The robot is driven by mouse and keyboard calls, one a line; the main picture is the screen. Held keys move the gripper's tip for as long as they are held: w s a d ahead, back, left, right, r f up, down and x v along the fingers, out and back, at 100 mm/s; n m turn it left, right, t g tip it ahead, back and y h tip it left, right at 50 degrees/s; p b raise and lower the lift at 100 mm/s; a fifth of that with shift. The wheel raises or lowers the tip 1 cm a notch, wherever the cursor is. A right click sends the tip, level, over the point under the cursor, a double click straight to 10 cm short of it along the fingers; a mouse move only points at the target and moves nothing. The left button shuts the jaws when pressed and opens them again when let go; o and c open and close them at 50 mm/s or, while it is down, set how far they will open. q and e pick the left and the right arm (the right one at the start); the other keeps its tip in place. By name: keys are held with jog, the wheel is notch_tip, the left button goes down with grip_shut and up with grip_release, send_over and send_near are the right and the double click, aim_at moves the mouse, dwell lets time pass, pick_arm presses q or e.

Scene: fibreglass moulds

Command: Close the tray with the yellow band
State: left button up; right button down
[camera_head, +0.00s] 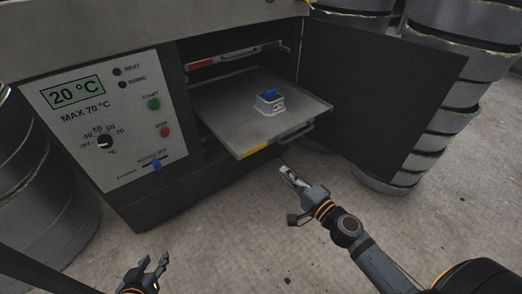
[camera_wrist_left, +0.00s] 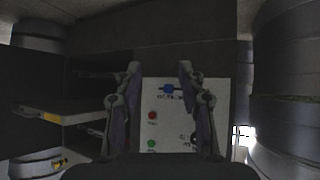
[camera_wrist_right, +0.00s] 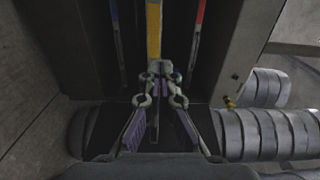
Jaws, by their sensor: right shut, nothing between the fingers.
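The tray (camera_head: 222,103) with the yellow band (camera_head: 256,151) is pulled out of the open oven cabinet. A small white and blue thing (camera_head: 270,107) stands on it. The yellow band also shows in the left wrist view (camera_wrist_left: 50,117) and, straight ahead of my right gripper, in the right wrist view (camera_wrist_right: 154,30). My right gripper (camera_head: 286,172) is shut and empty, in front of and below the tray's front edge; I cannot tell whether it touches. My left gripper (camera_head: 154,264) is open and empty, low in front of the cabinet.
A tray with a red band (camera_head: 207,63) sits inside, above. The dark door (camera_head: 375,90) stands open at the right. The control panel (camera_head: 105,120) is left of the opening. Stacked grey drums (camera_head: 455,90) stand at the right. The floor in front is clear.

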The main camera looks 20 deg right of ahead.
jog(key=w+p, duration=0.1)
jog(key=p, duration=0.4)
send_near(255, 146)
jog(key=x, duration=0.5)
jog(key=shift+w, duration=0.35)
jog(key=shift+w+a+f, duration=0.15)
jog(key=shift+w+a, duration=0.05)
jog(key=shift+w, duration=0.35)
pick_arm(q)
jog(key=s+f+g, duration=0.3)
jog(key=s+g, duration=0.4)
jog(key=s, duration=0.4)
jog(key=shift+a+f+g, duration=0.15)
jog(key=shift+a+g, duration=0.15)
jog(key=shift+a, duration=0.05)
